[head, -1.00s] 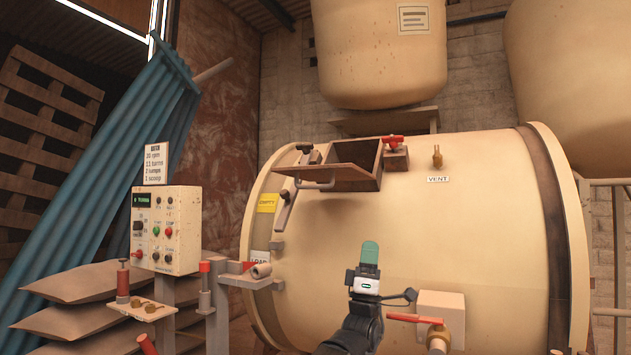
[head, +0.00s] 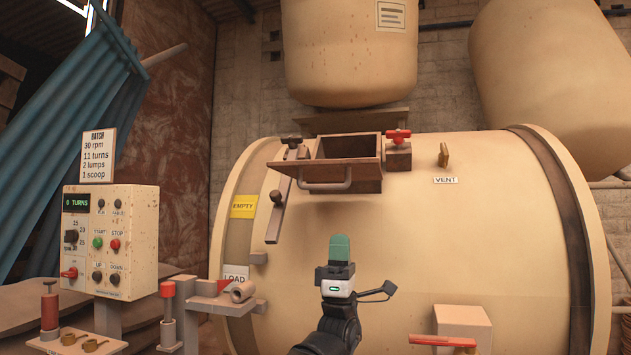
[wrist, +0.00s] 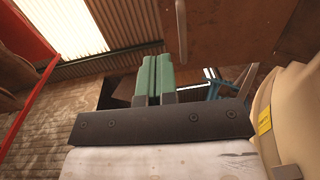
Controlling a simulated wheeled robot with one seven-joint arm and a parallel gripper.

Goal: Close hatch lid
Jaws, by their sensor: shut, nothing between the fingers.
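The brown hatch lid (head: 322,171) stands open at the top of the cream drum (head: 400,250). It juts out toward me from the square hatch opening (head: 347,147), with a grey bar handle along its front edge. In the wrist view the brown panel (wrist: 222,35) overhead looks like the lid's underside, with a grey bar beside it. My gripper (head: 339,247) points up in front of the drum, below the lid and apart from it. Its green fingers are shut together and empty, as the wrist view (wrist: 152,78) also shows.
A red-handled valve (head: 398,137) sits right of the hatch, and a latch bar (head: 280,205) hangs at its left. A control panel (head: 110,243) stands at left. A red lever (head: 442,341) is low at right. Hoppers (head: 348,50) hang above.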

